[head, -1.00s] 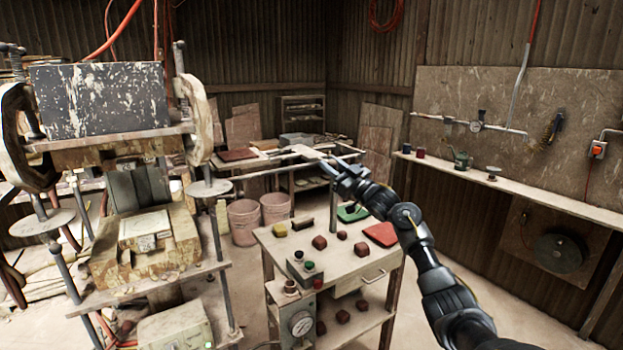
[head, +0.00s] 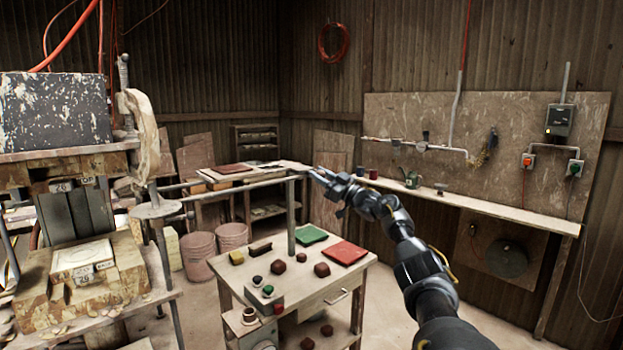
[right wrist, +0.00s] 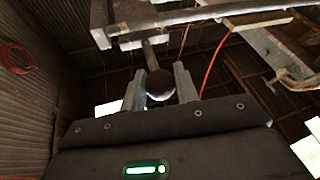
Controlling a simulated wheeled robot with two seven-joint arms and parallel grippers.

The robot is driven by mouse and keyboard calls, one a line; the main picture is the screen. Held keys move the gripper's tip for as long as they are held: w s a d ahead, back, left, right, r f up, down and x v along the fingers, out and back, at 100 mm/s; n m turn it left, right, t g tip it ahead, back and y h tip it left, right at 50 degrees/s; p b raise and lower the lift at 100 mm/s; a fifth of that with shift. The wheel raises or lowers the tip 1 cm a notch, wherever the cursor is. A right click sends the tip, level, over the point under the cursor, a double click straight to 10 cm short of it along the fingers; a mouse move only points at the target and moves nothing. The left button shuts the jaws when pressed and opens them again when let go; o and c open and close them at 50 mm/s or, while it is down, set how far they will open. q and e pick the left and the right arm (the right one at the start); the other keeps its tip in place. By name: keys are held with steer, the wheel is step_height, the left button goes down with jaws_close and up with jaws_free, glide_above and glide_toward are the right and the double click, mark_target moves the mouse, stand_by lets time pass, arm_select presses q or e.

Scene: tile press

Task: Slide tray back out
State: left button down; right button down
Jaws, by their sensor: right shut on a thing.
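The pale flat tray (head: 285,167) sits near the outer end of the press rails (head: 235,182) in the head view. It is well clear of the press (head: 75,150) at the left. My right gripper (head: 318,176) is at the tray's outer end. In the right wrist view its two fingers are shut on a dark round knob (right wrist: 160,84), on a short rod leading toward the rail frame (right wrist: 190,18). A dark red flat piece (head: 232,168) shows left of the tray; I cannot tell whether it lies on it. My left gripper is not in view.
A small table (head: 305,290) below the rails holds several dark red blocks, a green tile (head: 311,235), a red tile (head: 345,253) and a push-button box (head: 262,292). A support post (head: 291,215) stands under the rails. Two buckets (head: 198,257) stand on the floor behind.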

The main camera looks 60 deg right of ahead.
steer(key=shift+s+d+r, duration=0.1)
steer(key=shift+d+r, duration=0.1)
steer(key=c, duration=1.5)
jaws_free()
steer(key=o, duration=0.4)
steer(key=shift+d+f, duration=0.2)
steer(key=shift+a, duration=0.15)
steer(key=shift+s+f+b, duration=0.25)
steer(key=shift+f+b, duration=0.05)
steer(key=shift+b, duration=0.15)
steer(key=b+v, duration=0.5)
steer(key=v, duration=0.5)
steer(key=shift+r, duration=0.15)
